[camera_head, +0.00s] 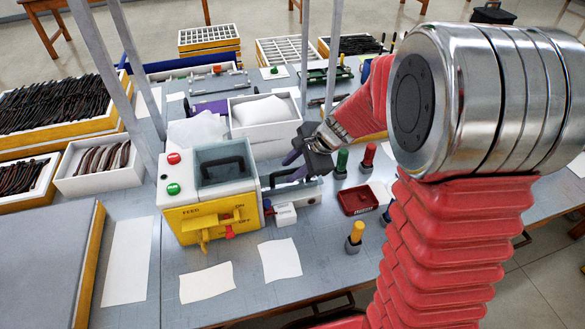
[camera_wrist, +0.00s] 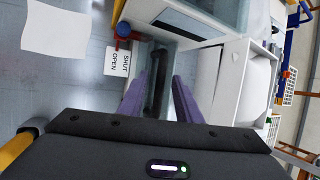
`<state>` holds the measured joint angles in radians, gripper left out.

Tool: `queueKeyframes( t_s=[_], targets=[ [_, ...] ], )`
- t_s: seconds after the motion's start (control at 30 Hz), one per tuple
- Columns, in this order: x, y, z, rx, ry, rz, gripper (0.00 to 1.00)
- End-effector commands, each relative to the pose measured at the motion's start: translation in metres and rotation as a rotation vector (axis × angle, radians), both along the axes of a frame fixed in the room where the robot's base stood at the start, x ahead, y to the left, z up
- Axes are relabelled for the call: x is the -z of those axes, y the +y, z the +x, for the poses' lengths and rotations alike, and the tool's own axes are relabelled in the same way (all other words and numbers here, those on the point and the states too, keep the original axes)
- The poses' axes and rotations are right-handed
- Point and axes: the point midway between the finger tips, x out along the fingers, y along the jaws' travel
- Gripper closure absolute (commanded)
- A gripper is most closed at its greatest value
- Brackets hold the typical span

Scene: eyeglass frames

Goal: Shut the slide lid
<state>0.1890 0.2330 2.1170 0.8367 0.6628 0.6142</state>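The slide lid (camera_head: 305,190) is a grey plate with a black bar handle beside the yellow and grey feed machine (camera_head: 208,208). In the wrist view the black handle (camera_wrist: 157,85) lies between the two purple fingers of my gripper (camera_wrist: 159,80), with a gap on each side. A white label reading SHUT and OPEN (camera_wrist: 117,62) lies to the left of the handle. In the head view my gripper (camera_head: 293,166) hangs over the lid from the upper right and partly hides it. I cannot tell whether the fingertips are down at handle height.
A white bin (camera_head: 262,128) stands behind the lid. A red tray (camera_head: 358,199) and several coloured pegs, such as a yellow one (camera_head: 355,236), stand to the right. Paper sheets (camera_head: 280,260) lie in front. The feed machine closes off the left side.

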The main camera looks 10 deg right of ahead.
Motion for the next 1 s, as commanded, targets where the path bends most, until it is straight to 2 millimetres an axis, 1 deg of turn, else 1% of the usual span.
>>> queueKeyframes(
  t_s=[0.17, 0.27, 0.37, 0.8, 1.0],
  targets=[
    [-0.007, -0.003, -0.002, 0.001, -0.002, 0.000, 0.69],
    [-0.016, -0.008, -0.006, 0.002, -0.004, 0.000, 0.69],
    [-0.028, -0.014, -0.011, 0.001, -0.004, -0.001, 0.69],
    [-0.092, -0.044, -0.038, 0.003, -0.003, -0.002, 0.69],
    [-0.111, -0.054, -0.046, 0.003, -0.002, -0.002, 0.69]
  ],
)
